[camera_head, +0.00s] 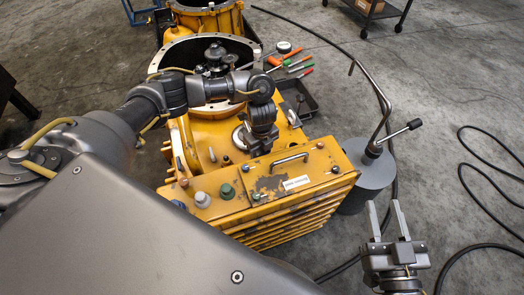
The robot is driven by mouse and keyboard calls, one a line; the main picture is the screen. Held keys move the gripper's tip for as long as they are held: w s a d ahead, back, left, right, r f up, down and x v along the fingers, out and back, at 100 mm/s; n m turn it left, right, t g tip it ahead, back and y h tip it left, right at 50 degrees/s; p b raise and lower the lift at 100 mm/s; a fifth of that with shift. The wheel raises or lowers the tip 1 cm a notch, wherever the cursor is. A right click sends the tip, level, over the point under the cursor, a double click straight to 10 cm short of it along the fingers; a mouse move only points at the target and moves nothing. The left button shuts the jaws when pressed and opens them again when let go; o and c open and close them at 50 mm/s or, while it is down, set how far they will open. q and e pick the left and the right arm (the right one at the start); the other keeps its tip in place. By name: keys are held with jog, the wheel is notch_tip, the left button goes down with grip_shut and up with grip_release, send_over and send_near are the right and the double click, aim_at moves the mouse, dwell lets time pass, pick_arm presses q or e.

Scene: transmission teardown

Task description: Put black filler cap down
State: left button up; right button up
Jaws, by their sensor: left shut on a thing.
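My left gripper (260,146) points down over the yellow transmission housing (205,135), just behind its ribbed front box. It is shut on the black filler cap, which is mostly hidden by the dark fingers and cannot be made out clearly. A pale round ring (239,138) on the housing shows just left of the gripper. Whether the cap touches the housing I cannot tell. My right gripper (386,212) is at the lower right, above the floor, with its fingers apart and nothing between them.
The yellow front box (315,165) has a handle, a green cap (227,191) and a grey cap (202,199). A grey canister (368,180) with a bent pipe stands to its right. A dark tray (297,98) and screwdrivers (300,66) lie behind. Black hoses cross the floor.

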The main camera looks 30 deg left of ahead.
aim_at(261, 152)
pick_arm(q)
jog(key=shift+f, duration=0.1)
jog(key=o, duration=1.3)
pick_arm(e)
jog(key=shift+a+r, duration=0.1)
jog(key=shift+r, duration=0.05)
pick_arm(q)
notch_tip(261, 152, up, 3)
jog(key=shift+r+p, duration=0.2)
jog(key=shift+p, duration=0.8)
notch_tip(261, 152, up, 3)
jog(key=shift+r+p, duration=0.1)
jog(key=shift+p, duration=0.75)
pick_arm(e)
jog(key=s+d+f+m+g+h, duration=0.2)
jog(key=d+f+g+h, duration=0.45)
jog(key=f, duration=0.35)
pick_arm(q)
jog(key=shift+r+p, duration=1.2)
jog(key=shift+r, duration=1.65)
pick_arm(e)
jog(key=s+d+f+m+g+h, duration=0.1)
jog(key=s+d+f+g+h, duration=0.1)
jog(key=s+d+f+g, duration=0.3)
jog(key=shift+s+d+m+g, duration=0.4)
jog(key=shift+s+d+g, duration=0.5)
jog(key=shift+s, duration=1.1)
